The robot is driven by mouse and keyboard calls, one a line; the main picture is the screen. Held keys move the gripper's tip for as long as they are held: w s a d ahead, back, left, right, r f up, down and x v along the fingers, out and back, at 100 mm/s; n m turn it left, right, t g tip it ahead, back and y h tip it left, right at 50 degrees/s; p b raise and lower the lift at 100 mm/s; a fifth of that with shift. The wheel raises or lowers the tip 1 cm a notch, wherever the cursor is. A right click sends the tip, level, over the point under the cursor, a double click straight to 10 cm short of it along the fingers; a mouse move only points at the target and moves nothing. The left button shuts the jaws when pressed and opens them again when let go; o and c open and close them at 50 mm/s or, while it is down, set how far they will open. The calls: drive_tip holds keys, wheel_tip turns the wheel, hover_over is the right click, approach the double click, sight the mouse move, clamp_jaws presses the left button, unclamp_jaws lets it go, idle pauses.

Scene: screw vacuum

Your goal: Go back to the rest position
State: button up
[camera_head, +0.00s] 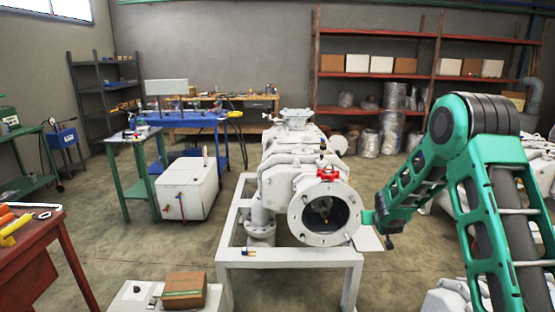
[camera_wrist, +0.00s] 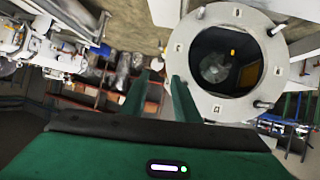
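The white screw vacuum machine (camera_head: 283,185) stands on a white metal frame (camera_head: 290,257) in the middle of the head view. Its round flange (camera_head: 298,222) faces me, with a dark opening and a small yellow spot inside. The flange also shows in the wrist view (camera_wrist: 188,60), upper right of centre. My green arm comes in from the right. My gripper (camera_head: 369,217) is beside the right edge of the flange. In the wrist view my gripper (camera_wrist: 160,76) has its two fingers apart with nothing between them. The right finger overlaps the flange's edge in that picture; I cannot tell whether it touches.
A red valve handle (camera_head: 327,174) sits above the flange. A cardboard box (camera_head: 185,290) lies at the front left, near a red table (camera_head: 30,250) with tools. A white tank (camera_head: 187,188) stands left. Red shelves (camera_head: 375,34) line the back.

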drive_tip(key=s+d+r+m+g, duration=0.1)
drive_tip(key=s+d+r+g, duration=0.2)
drive_tip(key=s, duration=0.6)
drive_tip(key=s+d+r+m+g, duration=0.1)
drive_tip(key=s+d+r, duration=0.3)
drive_tip(key=s, duration=0.5)
drive_tip(key=s+d+r+m+g, duration=0.1)
drive_tip(key=s+d+r+g, duration=0.25)
drive_tip(key=s, duration=0.55)
drive_tip(key=s+a+r+m+g+y, duration=0.1)
drive_tip(key=s+a+g, duration=0.1)
drive_tip(key=s, duration=1.4)
drive_tip(key=s+a+r+m+g+y, duration=0.1)
drive_tip(key=s+a, duration=0.4)
drive_tip(key=s, duration=1.1)
drive_tip(key=shift+s+a+r+g+y, duration=0.15)
drive_tip(key=shift+s+r+g+y, duration=0.1)
drive_tip(key=shift+r+g+y, duration=0.35)
drive_tip(key=shift+f, duration=0.15)
